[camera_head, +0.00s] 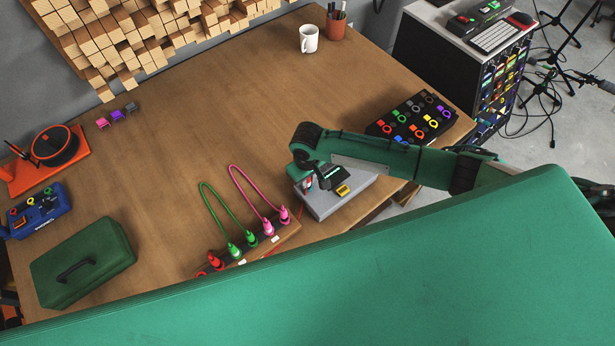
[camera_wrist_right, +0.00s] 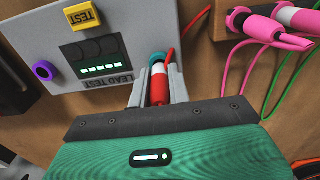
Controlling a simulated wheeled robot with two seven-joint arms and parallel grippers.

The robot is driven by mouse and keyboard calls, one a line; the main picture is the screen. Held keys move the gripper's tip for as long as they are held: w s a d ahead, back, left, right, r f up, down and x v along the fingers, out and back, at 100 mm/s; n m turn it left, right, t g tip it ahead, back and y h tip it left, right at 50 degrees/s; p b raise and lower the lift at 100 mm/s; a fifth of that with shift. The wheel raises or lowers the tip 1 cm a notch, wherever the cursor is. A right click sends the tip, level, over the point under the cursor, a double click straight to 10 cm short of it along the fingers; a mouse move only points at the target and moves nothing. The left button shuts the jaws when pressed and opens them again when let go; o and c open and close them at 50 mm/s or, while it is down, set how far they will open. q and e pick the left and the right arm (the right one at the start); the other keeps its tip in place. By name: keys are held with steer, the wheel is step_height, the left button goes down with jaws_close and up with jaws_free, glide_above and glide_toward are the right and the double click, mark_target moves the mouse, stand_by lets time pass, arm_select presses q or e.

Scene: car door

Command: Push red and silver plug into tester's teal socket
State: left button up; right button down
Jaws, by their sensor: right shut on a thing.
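The tester is a grey box (camera_head: 322,207) near the table's front edge, with a yellow TEST button (camera_wrist_right: 83,17), a purple ring socket (camera_wrist_right: 44,71) and a lit display (camera_wrist_right: 98,68) in the wrist view. My right gripper (camera_wrist_right: 158,84) is shut on the red and silver plug (camera_wrist_right: 159,92), one finger on each side. The plug's silver end meets the teal socket (camera_wrist_right: 157,59) and lines up with it; how deep it sits I cannot tell. My right gripper (camera_head: 312,183) is over the tester's left part in the head view. My left gripper is not in view.
A wooden rack (camera_head: 284,234) with pink, green and red plugs and looped cables stands left of the tester. A black block with coloured rings (camera_head: 412,118) is to the right. A green toolbox (camera_head: 84,262) is at left. The table's middle is clear.

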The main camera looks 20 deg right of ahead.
stand_by(0.7)
steer(key=shift+p, duration=0.45)
steer(key=shift+f, duration=0.6)
steer(key=c, duration=1.2)
jaws_free()
steer(key=shift+c, duration=0.2)
step_height(320, 180, up, 14)
steer(key=b, duration=0.3)
steer(key=shift+f, duration=0.1)
